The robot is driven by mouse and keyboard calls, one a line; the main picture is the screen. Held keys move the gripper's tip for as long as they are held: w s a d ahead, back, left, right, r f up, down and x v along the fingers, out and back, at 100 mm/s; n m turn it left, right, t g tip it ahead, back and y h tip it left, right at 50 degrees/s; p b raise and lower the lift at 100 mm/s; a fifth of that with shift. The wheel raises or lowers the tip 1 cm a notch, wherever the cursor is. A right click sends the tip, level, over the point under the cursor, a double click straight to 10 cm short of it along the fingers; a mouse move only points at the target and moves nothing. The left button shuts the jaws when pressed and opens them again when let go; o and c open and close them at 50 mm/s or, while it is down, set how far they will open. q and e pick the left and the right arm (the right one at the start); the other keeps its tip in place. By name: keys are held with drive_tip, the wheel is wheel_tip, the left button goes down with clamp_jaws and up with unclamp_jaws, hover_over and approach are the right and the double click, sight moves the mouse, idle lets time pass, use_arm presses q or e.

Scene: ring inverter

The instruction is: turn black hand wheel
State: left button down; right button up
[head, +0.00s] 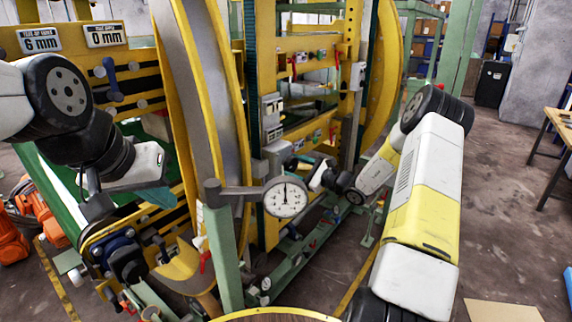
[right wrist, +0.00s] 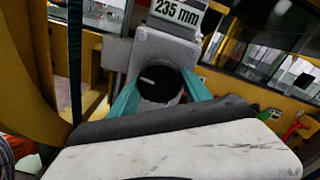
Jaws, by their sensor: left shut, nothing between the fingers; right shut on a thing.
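The black hand wheel (right wrist: 160,86) sits on the front of a light grey box in the right wrist view. The two teal fingers of my right gripper (right wrist: 165,92) are shut on it, one on each side. In the head view my right gripper (head: 303,168) reaches left to the same grey box (head: 276,156), and the wheel there is small and partly hidden by the gripper. My left gripper (head: 164,196) is shut and empty at the left, with teal fingertips, well away from the wheel.
A "235 mm" label (right wrist: 178,11) is above the wheel. A round dial gauge (head: 286,197) on a grey arm and green post (head: 221,255) stands in front of the wheel. The large yellow ring (head: 205,80) rises between my arms. A wooden table (head: 556,122) is far right.

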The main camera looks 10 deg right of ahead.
drive_tip(key=m, duration=0.4)
drive_tip(key=shift+s+f, duration=0.1)
drive_tip(key=shift+m, duration=1.8)
drive_tip(key=o, duration=1.4)
drive_tip(key=v, duration=0.7)
drive_tip(key=shift+s+d, duration=0.3)
drive_tip(key=shift+s, duration=0.05)
drive_tip(key=shift+d, duration=0.1)
